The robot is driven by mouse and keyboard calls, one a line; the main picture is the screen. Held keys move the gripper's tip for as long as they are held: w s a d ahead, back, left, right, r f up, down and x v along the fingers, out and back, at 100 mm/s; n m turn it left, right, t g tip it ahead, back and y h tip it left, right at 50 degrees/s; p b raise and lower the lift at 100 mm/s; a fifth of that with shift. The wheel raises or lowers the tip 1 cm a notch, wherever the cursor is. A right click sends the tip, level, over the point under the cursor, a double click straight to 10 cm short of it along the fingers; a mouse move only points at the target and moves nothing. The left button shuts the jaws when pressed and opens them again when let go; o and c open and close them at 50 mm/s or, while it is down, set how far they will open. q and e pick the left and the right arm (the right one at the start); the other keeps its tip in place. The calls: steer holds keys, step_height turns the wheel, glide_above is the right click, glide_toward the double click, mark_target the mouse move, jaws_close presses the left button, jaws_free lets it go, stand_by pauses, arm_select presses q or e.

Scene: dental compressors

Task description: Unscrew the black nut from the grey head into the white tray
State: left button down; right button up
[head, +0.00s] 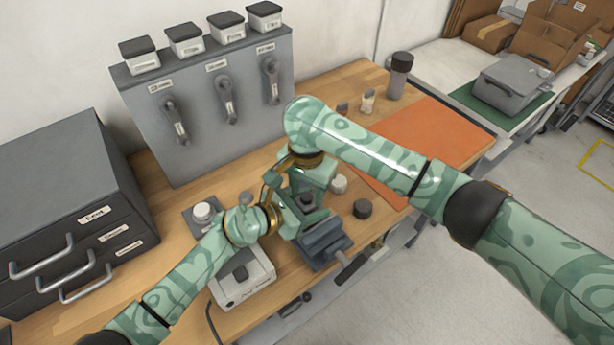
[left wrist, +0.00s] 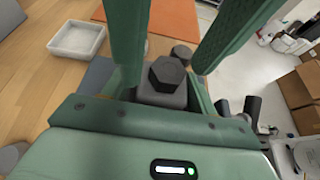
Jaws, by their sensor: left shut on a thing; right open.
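The black hex nut (left wrist: 167,71) sits on top of the grey head (left wrist: 160,97), between the two green fingers of my left gripper (left wrist: 172,60) in the left wrist view. My left gripper is shut on the grey head. In the head view my left gripper (head: 298,212) is beside the blue-grey vise (head: 325,246). My right gripper (head: 312,174) is open and close above the dark nut (head: 307,199), partly hidden by its own arm.
A white-grey device (head: 243,278) is at the front left. The orange mat (head: 430,140) lies behind my right arm. A grey panel (head: 205,105) stands at the back.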

steer(key=shift+f, duration=0.4)
jaws_close()
steer(key=shift+o, duration=0.3)
jaws_free()
steer(key=shift+r, duration=2.3)
arm_select(q)
steer(key=shift+c, duration=1.9)
jaws_free()
steer(key=shift+a, duration=0.1)
